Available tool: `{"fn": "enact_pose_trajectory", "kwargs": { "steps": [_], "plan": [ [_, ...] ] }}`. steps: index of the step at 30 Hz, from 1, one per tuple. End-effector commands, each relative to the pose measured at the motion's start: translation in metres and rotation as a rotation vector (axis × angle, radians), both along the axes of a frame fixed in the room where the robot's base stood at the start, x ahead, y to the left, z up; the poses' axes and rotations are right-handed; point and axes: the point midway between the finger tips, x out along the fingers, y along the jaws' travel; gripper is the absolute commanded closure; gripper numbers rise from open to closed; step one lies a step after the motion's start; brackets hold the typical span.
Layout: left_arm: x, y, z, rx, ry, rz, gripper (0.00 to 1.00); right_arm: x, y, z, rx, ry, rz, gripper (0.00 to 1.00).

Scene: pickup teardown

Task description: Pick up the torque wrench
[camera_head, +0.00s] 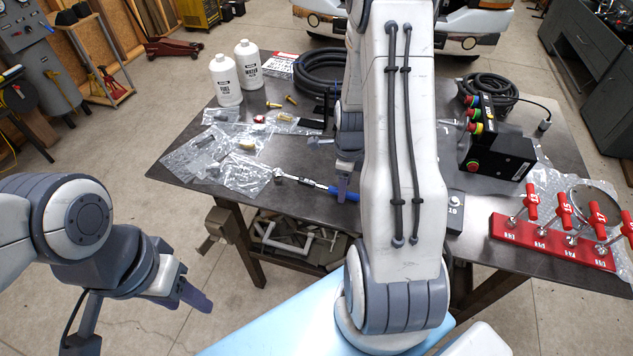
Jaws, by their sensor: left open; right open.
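The torque wrench (308,183) lies near the front edge of the dark metal table, its silver head to the left and its blue handle to the right. My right gripper (342,186) points down over the blue handle. It is open, but my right arm hides part of it, and I cannot tell whether its fingers touch the handle. My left gripper (193,296) is open and empty, low at the left and off the table, well away from the wrench.
Clear bags of small parts (245,174) lie left of the wrench. Two white bottles (226,80) and a coiled black hose (316,72) stand farther back. At right are a black button box (500,155) and a red rack of T-handled tools (552,240). My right arm covers the table's middle.

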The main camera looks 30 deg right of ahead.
Motion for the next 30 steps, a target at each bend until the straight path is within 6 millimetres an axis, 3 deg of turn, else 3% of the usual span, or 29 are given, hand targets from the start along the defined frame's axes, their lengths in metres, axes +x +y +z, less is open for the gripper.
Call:
{"fn": "enact_pose_trajectory", "kwargs": {
  "steps": [5,12,13,15,18,30],
  "plan": [
    [0.0,0.0,0.004,0.0,0.0,0.0,0.5,0.0,0.0,-0.017,0.001,0.001,0.0,0.38],
    [0.0,0.0,0.004,0.0,0.0,0.0,0.5,0.001,0.0,-0.019,-0.001,-0.002,0.0,0.38],
    [0.0,0.0,0.004,0.0,0.0,0.0,0.5,0.001,0.0,-0.019,-0.001,-0.002,0.0,0.41],
    [0.0,0.0,0.004,0.0,0.0,0.0,0.5,0.001,0.0,-0.019,-0.001,-0.002,0.0,0.68],
    [0.0,0.0,0.004,0.0,0.0,0.0,0.5,0.001,0.0,-0.019,0.0,-0.001,0.0,1.0],
    [0.0,0.0,0.004,0.0,0.0,0.0,0.5,0.001,0.0,-0.019,0.0,-0.001,0.001,1.0]
  ]
}}
